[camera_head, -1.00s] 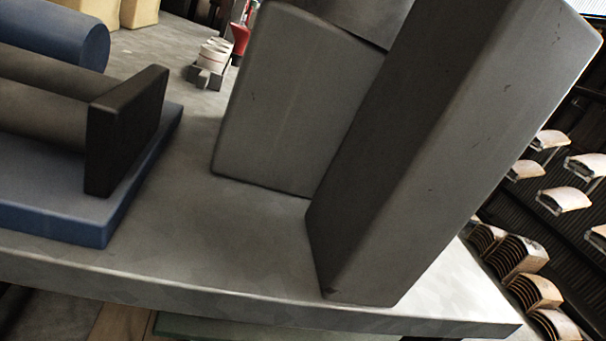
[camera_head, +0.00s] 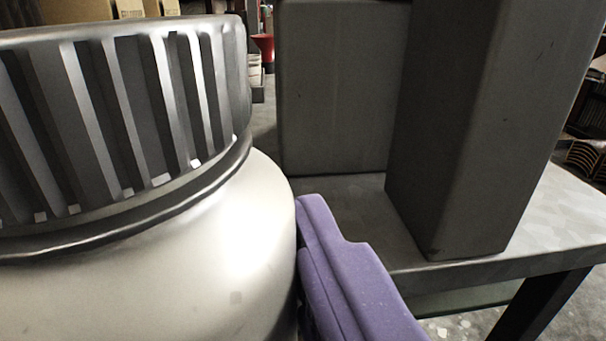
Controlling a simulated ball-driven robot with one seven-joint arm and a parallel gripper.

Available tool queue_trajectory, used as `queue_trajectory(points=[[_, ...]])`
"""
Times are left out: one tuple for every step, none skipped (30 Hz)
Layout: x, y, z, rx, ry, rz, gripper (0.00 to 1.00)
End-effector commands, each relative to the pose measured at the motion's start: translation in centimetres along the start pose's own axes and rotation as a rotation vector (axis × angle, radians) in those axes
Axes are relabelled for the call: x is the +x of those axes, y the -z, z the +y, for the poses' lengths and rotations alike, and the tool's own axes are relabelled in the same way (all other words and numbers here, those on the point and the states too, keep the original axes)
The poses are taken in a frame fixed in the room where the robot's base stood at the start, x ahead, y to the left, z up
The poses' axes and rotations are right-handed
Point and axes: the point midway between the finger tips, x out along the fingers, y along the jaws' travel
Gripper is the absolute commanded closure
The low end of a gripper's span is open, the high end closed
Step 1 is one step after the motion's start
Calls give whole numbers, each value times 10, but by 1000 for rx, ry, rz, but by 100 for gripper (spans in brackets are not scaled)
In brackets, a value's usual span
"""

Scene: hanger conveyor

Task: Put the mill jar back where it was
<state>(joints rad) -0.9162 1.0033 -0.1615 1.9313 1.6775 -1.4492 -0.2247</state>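The mill jar (camera_head: 225,250) is a large pale metal vessel with a dark ribbed lid (camera_head: 130,115). It fills the left half of the view, very close to the camera and nearly upright. One purple finger of my gripper (camera_head: 345,270) lies against the jar's right side. The other finger is hidden behind the jar. The gripper appears shut on the jar. The jar's bottom is out of view, so I cannot tell what is under it.
A grey metal table (camera_head: 540,230) stands behind the jar. A tall dark grey block (camera_head: 465,130) and a wider grey box (camera_head: 345,90) stand on it. A small red item (camera_head: 264,45) and tan boxes (camera_head: 75,10) show farther back. The table's right corner is bare.

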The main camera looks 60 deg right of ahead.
Motion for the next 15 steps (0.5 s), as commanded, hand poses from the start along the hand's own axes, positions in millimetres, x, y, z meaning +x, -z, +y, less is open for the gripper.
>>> queue_trajectory(points=[[2, 0, 1, 1, -1, 7, 92], [5, 0, 3, 1, -1, 9, 92], [10, -1, 6, 1, -2, 11, 92], [15, -2, 9, 0, -3, 11, 92], [20, -2, 13, -1, -4, 11, 92], [29, -4, 18, 0, -3, 11, 92], [36, -5, 23, -1, -5, 11, 92], [44, -6, 28, -1, -5, 11, 92], [54, -7, 34, -2, -5, 11, 92], [61, -8, 39, -1, -5, 10, 92], [69, -9, 44, -1, -5, 10, 92], [78, -10, 50, -1, -5, 10, 92], [85, -11, 54, 0, -5, 10, 92], [91, -11, 58, 0, -5, 9, 92], [99, -12, 63, 0, -4, 9, 92]])
